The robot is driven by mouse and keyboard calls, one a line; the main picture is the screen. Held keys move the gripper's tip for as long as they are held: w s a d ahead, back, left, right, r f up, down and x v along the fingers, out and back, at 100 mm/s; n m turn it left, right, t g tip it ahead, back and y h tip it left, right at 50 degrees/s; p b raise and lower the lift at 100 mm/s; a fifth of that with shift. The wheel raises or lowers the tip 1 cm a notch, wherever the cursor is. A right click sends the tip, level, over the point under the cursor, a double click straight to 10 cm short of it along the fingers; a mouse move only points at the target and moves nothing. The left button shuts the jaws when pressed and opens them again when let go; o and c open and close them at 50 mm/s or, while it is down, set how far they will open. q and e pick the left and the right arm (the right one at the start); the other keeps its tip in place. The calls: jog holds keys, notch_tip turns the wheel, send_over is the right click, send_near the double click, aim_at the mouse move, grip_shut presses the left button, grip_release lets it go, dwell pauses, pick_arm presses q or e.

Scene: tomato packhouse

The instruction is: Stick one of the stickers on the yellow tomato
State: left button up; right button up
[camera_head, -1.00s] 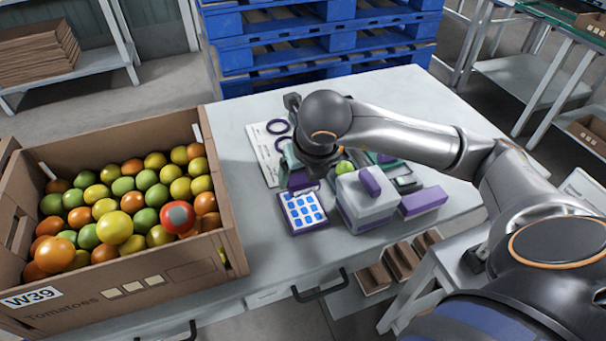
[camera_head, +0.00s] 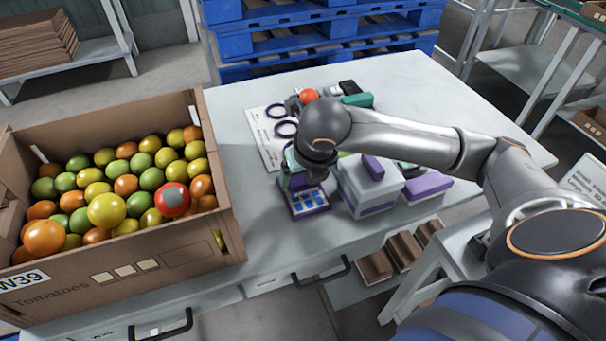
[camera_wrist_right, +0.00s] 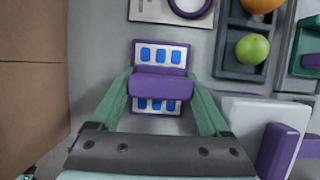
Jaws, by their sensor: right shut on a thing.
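The large yellow tomato (camera_head: 107,210) lies on top in the crate at left, near its front wall. The blue stickers sit in rows on a white sheet with a purple base (camera_head: 311,210) on the table; the wrist view shows the sheet too (camera_wrist_right: 156,104). My right gripper (camera_head: 299,178) is over the sheet, its green fingers on either side of a purple block (camera_wrist_right: 161,84). It is shut on that block, which hides the middle of the sheet. Whether the block touches the sheet I cannot tell. My left gripper is out of view.
The cardboard crate (camera_head: 185,268) holds many tomatoes, including a red one with a grey patch (camera_head: 172,198). A white box (camera_head: 366,190) with purple parts stands right of the sheet. A dark tray (camera_wrist_right: 239,70) holds a green tomato (camera_wrist_right: 252,49). A board with rings (camera_head: 267,151) lies behind.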

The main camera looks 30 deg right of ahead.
dwell(0.4)
jog(key=shift+f+b, duration=0.6)
jog(key=shift+b, duration=0.25)
dwell(1.8)
jog(key=shift+r+p, duration=2.25)
jog(key=shift+r, duration=1.4)
jog(key=shift+f, duration=0.1)
